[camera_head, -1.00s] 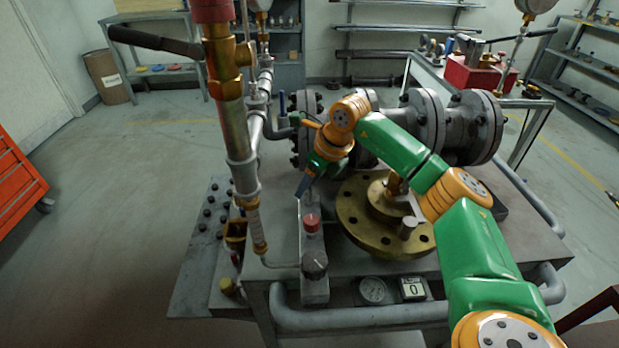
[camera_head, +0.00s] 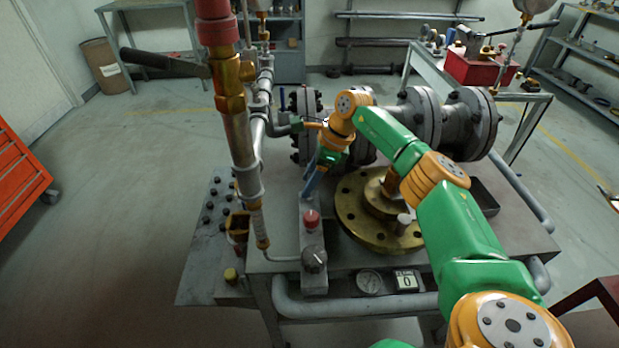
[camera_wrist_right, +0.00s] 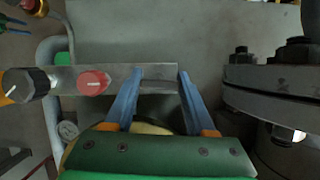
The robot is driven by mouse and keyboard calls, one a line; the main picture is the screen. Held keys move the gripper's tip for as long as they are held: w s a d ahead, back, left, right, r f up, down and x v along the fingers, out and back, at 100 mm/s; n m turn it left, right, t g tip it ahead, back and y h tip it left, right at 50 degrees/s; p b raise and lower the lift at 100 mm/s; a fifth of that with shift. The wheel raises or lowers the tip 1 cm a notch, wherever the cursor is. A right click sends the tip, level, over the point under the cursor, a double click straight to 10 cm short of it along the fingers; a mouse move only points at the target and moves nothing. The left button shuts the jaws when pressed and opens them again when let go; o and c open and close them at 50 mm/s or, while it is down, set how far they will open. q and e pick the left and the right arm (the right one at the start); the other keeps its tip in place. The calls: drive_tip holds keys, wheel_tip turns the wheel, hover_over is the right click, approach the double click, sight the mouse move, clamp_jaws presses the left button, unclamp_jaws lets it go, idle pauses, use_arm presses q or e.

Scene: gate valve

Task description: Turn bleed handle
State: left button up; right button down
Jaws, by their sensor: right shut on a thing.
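A narrow grey metal bar (camera_head: 314,245) on the bench carries a black knob (camera_head: 314,259) at its near end and a red knob (camera_head: 311,219) further along. My right gripper (camera_head: 308,192) reaches down to the bar's far end. In the right wrist view, the blue fingers of this gripper (camera_wrist_right: 160,80) stand on either side of a dark grey stretch of the bar (camera_wrist_right: 65,72), beside the red knob (camera_wrist_right: 93,82) and apart from it. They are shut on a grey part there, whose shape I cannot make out. No part is clearly recognisable as the bleed handle. My left gripper is not in view.
A brass flange (camera_head: 352,225) lies right of the bar, under my right arm. Grey flanged pipework (camera_head: 430,118) stands behind.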

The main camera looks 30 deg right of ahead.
idle(0.4)
drive_tip(key=shift+c, duration=1.2)
unclamp_jaws()
drive_tip(key=v, duration=0.7)
